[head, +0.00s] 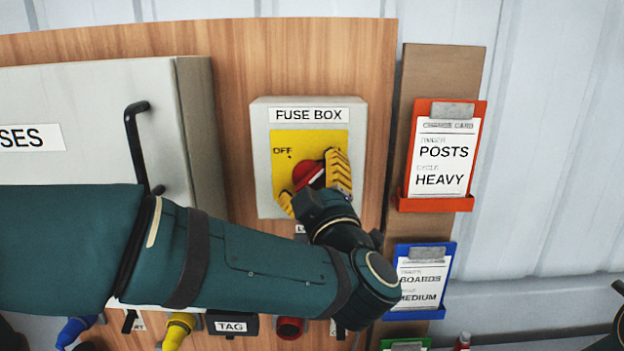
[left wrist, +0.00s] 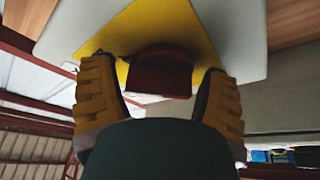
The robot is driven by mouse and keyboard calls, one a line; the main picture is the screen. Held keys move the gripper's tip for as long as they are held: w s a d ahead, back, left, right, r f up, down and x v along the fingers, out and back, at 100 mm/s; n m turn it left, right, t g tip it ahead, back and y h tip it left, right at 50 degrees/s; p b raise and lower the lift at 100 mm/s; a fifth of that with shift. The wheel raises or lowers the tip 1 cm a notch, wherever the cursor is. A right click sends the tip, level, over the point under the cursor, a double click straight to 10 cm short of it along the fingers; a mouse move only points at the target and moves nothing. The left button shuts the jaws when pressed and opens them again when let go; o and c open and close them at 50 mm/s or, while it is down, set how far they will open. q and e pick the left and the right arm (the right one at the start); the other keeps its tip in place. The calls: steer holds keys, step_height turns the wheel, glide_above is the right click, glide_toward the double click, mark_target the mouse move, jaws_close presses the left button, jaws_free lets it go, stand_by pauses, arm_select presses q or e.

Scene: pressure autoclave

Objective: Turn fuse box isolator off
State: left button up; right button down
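The fuse box (head: 259,150) is a pale grey box with a "FUSE BOX" label and a yellow plate (head: 315,142) marked "OFF" at its upper left. Its isolator is a red rotary knob (head: 306,172), partly hidden by my gripper. In the left wrist view the red knob (left wrist: 161,78) stands out from the yellow plate. My left gripper (head: 314,183) has its yellow ribbed fingers on either side of the knob. In the left wrist view the open fingers (left wrist: 161,85) show gaps to the knob on both sides.
A large grey cabinet (head: 90,110) with a black handle (head: 135,140) stands left of the fuse box. Red (head: 436,204) and blue (head: 410,315) card holders hang on the right. Below my arm are a "TAG" box (head: 231,326) and coloured connectors.

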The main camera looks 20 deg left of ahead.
arm_select(q)
steer(key=c, duration=0.7)
arm_select(e)
steer(key=shift+f, duration=0.1)
